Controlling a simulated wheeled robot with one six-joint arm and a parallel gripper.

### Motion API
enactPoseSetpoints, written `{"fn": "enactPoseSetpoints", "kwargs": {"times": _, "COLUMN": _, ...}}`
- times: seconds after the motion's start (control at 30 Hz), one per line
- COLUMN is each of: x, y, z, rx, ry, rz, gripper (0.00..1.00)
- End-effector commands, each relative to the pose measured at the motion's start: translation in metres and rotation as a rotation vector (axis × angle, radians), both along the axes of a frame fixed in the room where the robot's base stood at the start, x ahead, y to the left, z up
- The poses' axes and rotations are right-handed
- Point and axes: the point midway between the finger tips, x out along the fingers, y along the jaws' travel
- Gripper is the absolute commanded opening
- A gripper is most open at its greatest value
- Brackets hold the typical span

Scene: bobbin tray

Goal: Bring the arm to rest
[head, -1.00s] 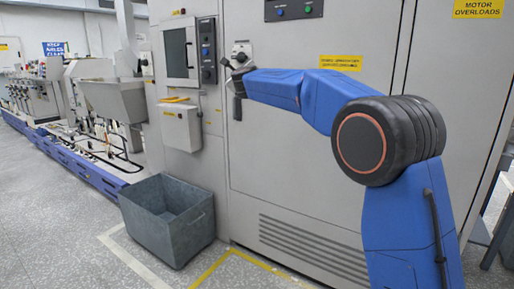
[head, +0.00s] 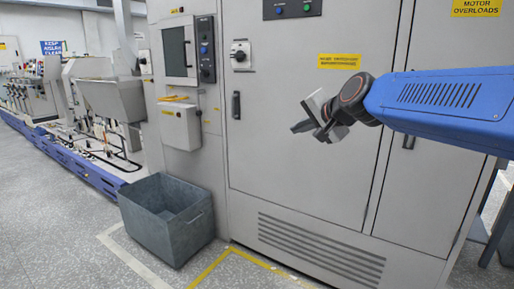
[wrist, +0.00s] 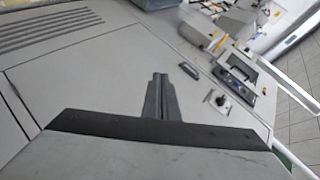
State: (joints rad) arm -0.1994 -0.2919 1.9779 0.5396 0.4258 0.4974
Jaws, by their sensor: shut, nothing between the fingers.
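My gripper (head: 312,127) is in front of the grey cabinet (head: 285,150) in the head view, to the right of the cabinet's dark door handle (head: 236,105). My blue arm reaches in from the right edge. In the wrist view the two dark fingers of my gripper (wrist: 159,78) lie together, shut and empty. The cabinet door fills much of the wrist view behind them. The rotary switch (head: 240,55) is on the cabinet, left of my gripper and apart from it.
A grey bin (head: 168,217) stands on the floor at the cabinet's left. A control panel with a window (head: 179,52) and a small box (head: 181,126) stick out left of the door. Machines line the far left. The floor at front left is clear.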

Motion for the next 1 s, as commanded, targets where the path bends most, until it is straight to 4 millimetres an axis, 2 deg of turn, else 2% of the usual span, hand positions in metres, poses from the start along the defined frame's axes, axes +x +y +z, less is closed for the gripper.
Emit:
{"fn": "enactPoseSetpoints", "kwargs": {"times": 0.03, "x": -0.024, "y": -0.013, "z": -0.016, "rx": -0.062, "ry": 0.016, "rz": 0.020, "gripper": 0.00}}
{"fn": "enactPoseSetpoints", "kwargs": {"times": 0.6, "x": -0.273, "y": -0.136, "z": -0.217, "rx": -0.721, "ry": 0.303, "rz": 0.322, "gripper": 0.00}}
{"fn": "enactPoseSetpoints", "kwargs": {"times": 0.7, "x": -0.306, "y": -0.151, "z": -0.244, "rx": -0.792, "ry": 0.354, "rz": 0.365, "gripper": 0.00}}
{"fn": "enactPoseSetpoints", "kwargs": {"times": 0.8, "x": -0.328, "y": -0.161, "z": -0.262, "rx": -0.839, "ry": 0.390, "rz": 0.397, "gripper": 0.00}}
{"fn": "enactPoseSetpoints", "kwargs": {"times": 0.9, "x": -0.340, "y": -0.167, "z": -0.271, "rx": -0.863, "ry": 0.411, "rz": 0.414, "gripper": 0.00}}
{"fn": "enactPoseSetpoints", "kwargs": {"times": 1.0, "x": -0.344, "y": -0.168, "z": -0.274, "rx": -0.872, "ry": 0.417, "rz": 0.421, "gripper": 0.00}}
